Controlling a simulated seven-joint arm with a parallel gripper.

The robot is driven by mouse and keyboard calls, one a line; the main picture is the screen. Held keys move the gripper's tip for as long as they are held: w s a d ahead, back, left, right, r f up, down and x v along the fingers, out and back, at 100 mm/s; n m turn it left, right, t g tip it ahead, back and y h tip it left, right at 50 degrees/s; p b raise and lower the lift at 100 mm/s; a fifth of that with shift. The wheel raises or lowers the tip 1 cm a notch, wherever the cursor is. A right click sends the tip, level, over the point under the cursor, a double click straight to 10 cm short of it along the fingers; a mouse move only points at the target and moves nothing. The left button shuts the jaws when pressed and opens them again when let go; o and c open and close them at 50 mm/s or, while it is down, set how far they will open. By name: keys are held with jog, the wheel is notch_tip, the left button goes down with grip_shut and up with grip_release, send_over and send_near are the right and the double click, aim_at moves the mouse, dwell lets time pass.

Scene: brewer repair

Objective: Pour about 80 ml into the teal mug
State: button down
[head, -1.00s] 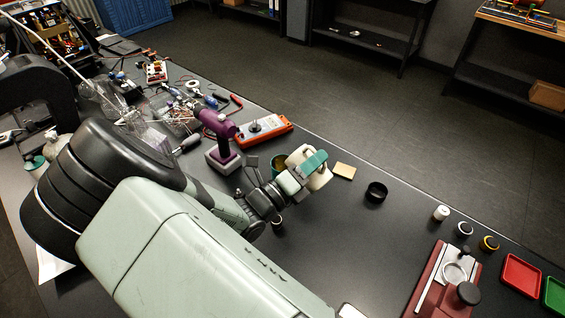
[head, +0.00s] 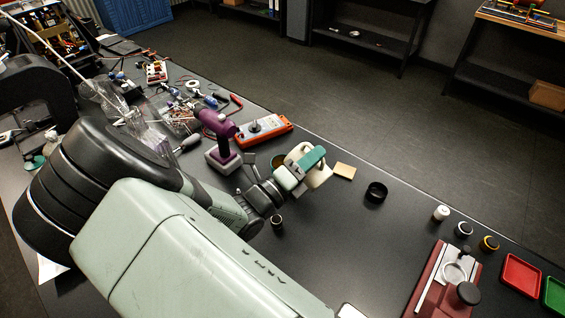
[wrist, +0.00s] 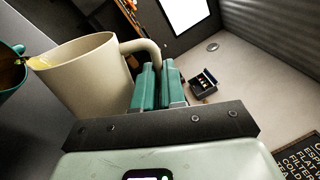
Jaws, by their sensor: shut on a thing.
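My gripper (wrist: 160,85) is shut on the handle of a cream pitcher (wrist: 88,75), its teal finger pads on either side of the handle. In the head view, my gripper (head: 304,168) holds the pitcher (head: 322,176) tilted above the bench. The teal mug (wrist: 10,72) is at the left edge of the wrist view, beside the pitcher's lip and partly cut off. Yellowish liquid shows at the lip, reaching toward the mug. In the head view, the mug (head: 277,161) is mostly hidden behind the gripper and pitcher. Its fill level cannot be told.
A purple-handled tool (head: 220,130) on a grey base and an orange meter (head: 265,130) stand behind the mug. A small dark cup (head: 277,221) stands in front. Bench at front right is partly clear.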

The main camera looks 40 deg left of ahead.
aim_at(319, 182)
jog(key=shift+a+r+n, duration=0.25)
jog(key=shift+a+n, duration=0.1)
jog(key=shift+n, duration=0.05)
jog(key=d+f+m, duration=0.1)
jog(key=m, duration=0.1)
jog(key=d+f+m, duration=0.1)
jog(key=f+m, duration=0.1)
jog(key=shift+d+f+m+h, duration=0.1)
jog(key=shift+d+m+h, duration=0.2)
jog(key=shift+d, duration=0.1)
jog(key=shift+s+d+f+m+g+h, duration=0.1)
jog(key=shift+d+f+m+g+h, duration=0.15)
jog(key=shift+f+m, duration=0.4)
jog(key=shift+s+d+f+m+g+h, duration=0.15)
jog(key=shift+d+f+m, duration=0.15)
jog(key=shift+f+m, duration=0.35)
jog(key=shift+w+r, duration=0.1)
jog(key=shift+w, duration=0.05)
dwell(0.6)
